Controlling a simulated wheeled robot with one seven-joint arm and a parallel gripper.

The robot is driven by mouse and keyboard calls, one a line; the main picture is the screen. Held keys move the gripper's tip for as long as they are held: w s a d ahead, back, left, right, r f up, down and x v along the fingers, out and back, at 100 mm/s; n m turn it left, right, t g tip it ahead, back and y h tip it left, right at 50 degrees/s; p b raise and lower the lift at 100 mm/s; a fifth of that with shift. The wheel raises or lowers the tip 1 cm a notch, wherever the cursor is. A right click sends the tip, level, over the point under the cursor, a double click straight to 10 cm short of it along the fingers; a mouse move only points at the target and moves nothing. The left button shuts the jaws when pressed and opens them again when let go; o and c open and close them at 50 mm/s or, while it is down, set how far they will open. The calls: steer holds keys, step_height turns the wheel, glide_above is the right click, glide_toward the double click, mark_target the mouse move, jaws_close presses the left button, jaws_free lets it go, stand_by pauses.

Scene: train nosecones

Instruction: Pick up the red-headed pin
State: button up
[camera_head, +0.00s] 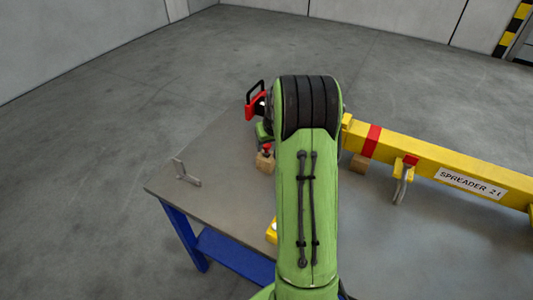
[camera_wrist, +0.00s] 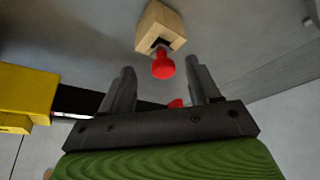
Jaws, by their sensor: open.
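The red-headed pin (camera_head: 267,149) stands in a small wooden block (camera_head: 265,166) on the table, just left of my arm. In the wrist view the round red head (camera_wrist: 163,66) faces me at the near end of the block (camera_wrist: 160,27). My gripper (camera_wrist: 160,66) is open, with one dark finger on each side of the head in the picture. I cannot tell how far the head is from the fingertips, and I see no contact. The pin's shaft is mostly hidden in the block.
A yellow spreader beam (camera_head: 450,171) with red bands and a hanging shackle (camera_head: 402,188) lies along the right. A grey bracket (camera_head: 186,174) sits on the table (camera_head: 222,190) at the left. A red and black handle (camera_head: 256,102) shows beside my arm. A small red piece (camera_wrist: 176,103) shows between my fingers' bases.

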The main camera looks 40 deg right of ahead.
mark_target(268, 146)
steer(key=x, duration=0.5)
steer(key=shift+w+b, duration=0.2)
steer(key=shift+b, duration=0.2)
steer(key=shift+s+a+r, duration=0.1)
steer(key=shift+c, duration=0.2)
